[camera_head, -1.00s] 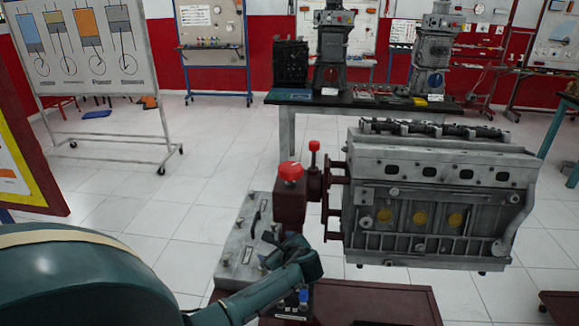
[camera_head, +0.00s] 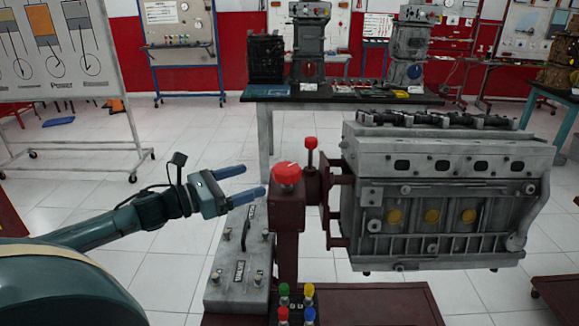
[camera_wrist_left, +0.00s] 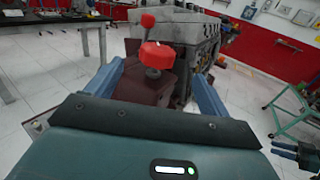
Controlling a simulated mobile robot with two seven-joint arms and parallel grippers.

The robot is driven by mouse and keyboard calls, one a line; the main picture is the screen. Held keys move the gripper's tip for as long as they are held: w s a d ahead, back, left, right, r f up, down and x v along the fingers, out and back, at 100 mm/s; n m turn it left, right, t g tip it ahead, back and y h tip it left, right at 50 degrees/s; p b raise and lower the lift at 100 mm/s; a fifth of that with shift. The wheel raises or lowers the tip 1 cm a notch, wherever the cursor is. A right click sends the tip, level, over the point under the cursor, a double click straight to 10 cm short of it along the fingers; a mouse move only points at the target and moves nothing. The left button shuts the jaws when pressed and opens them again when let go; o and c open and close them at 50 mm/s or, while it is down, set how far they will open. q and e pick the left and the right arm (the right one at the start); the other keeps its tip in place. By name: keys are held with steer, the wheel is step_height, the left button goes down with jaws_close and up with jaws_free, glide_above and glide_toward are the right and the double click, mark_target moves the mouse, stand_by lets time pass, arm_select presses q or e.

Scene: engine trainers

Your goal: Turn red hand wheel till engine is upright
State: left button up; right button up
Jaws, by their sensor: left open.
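The red hand wheel (camera_head: 286,174) sits on top of the dark red post of the engine stand (camera_head: 287,235). A smaller red knob (camera_head: 310,142) stands on a stalk just behind it. The grey engine (camera_head: 440,195) is mounted on the stand's right side, its long side facing me. My left gripper (camera_head: 245,182) is open and empty, left of the wheel, its two blue fingers pointing right toward it. In the left wrist view the wheel (camera_wrist_left: 157,55) shows ahead, between the two fingers (camera_wrist_left: 155,85), apart from them.
A grey control panel (camera_head: 238,255) with a handle stands left of the post. Coloured buttons (camera_head: 297,300) are at the post's front. A black-topped table (camera_head: 345,97) with machines is behind. A whiteboard (camera_head: 60,60) stands at the left. Tiled floor is open between.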

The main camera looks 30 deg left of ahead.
mark_target(286, 166)
arm_select(q)
steer(key=x, duration=0.2)
steer(key=shift+w+d+r, duration=0.1)
steer(key=shift+w, duration=0.25)
steer(key=shift+x, duration=1.95)
steer(key=p+x, duration=0.1)
steer(key=x, duration=0.3)
steer(key=shift+w, duration=0.2)
steer(key=shift+p+x, duration=0.4)
steer(key=shift+x, duration=0.5)
arm_select(e)
steer(key=shift+s+d, duration=0.1)
steer(key=shift+d, duration=0.45)
arm_select(q)
steer(key=shift+d, duration=0.1)
steer(key=c, duration=1)
arm_select(e)
steer(key=shift+s+a+f, duration=0.1)
steer(key=shift+s+a, duration=0.05)
steer(key=shift+s, duration=0.05)
